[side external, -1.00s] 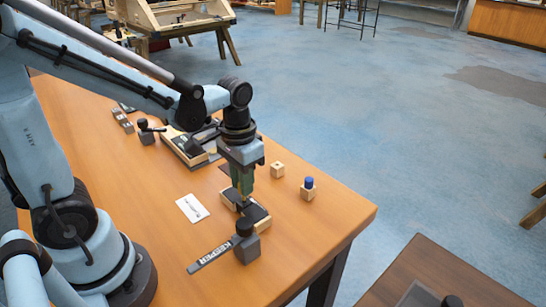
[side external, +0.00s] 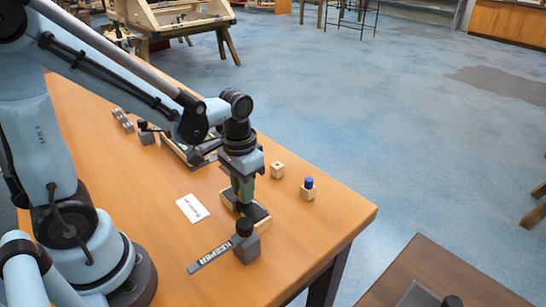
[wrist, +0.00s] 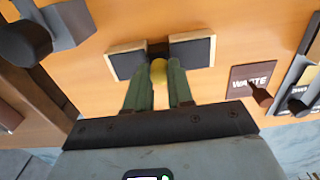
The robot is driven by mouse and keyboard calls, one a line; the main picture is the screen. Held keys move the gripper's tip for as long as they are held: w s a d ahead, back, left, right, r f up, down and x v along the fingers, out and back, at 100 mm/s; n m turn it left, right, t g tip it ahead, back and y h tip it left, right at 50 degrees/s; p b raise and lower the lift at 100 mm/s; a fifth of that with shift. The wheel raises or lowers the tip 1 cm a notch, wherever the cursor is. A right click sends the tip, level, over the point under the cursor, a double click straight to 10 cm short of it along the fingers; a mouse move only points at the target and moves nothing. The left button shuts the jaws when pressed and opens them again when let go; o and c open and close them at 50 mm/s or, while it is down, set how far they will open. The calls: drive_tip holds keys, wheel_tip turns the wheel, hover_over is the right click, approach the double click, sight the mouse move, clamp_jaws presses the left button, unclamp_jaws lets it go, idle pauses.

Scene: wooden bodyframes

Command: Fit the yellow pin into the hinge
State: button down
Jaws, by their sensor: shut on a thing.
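My gripper (wrist: 160,88) is shut on the yellow pin (wrist: 158,72), whose rounded end shows between the green fingers in the wrist view. The hinge (wrist: 126,62) has two pale wooden blocks with dark tops and a dark gap between them. The pin is at this gap, but I cannot tell how deep it sits. In the side view my gripper (side external: 243,200) is upright and low over the hinge (side external: 258,216), hiding the pin and part of the hinge.
The grey KEEPER lever (side external: 210,257) with its black-knobbed block (side external: 245,240) stands close in front of the hinge. A wooden block with a hole (side external: 277,170) and one with a blue pin (side external: 308,188) stand to the right. A white card (side external: 192,208) lies left.

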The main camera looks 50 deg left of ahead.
drive_tip(key=shift+f, duration=0.4)
drive_tip(key=c, duration=0.9)
unclamp_jaws()
drive_tip(key=shift+r, duration=0.15)
wheel_tip(320, 180, up, 12)
drive_tip(key=t, duration=0.2)
drive_tip(key=f+t, duration=0.1)
drive_tip(key=t, duration=0.1)
drive_tip(key=s+f+t, duration=0.1)
drive_tip(key=t, duration=0.2)
idle(0.4)
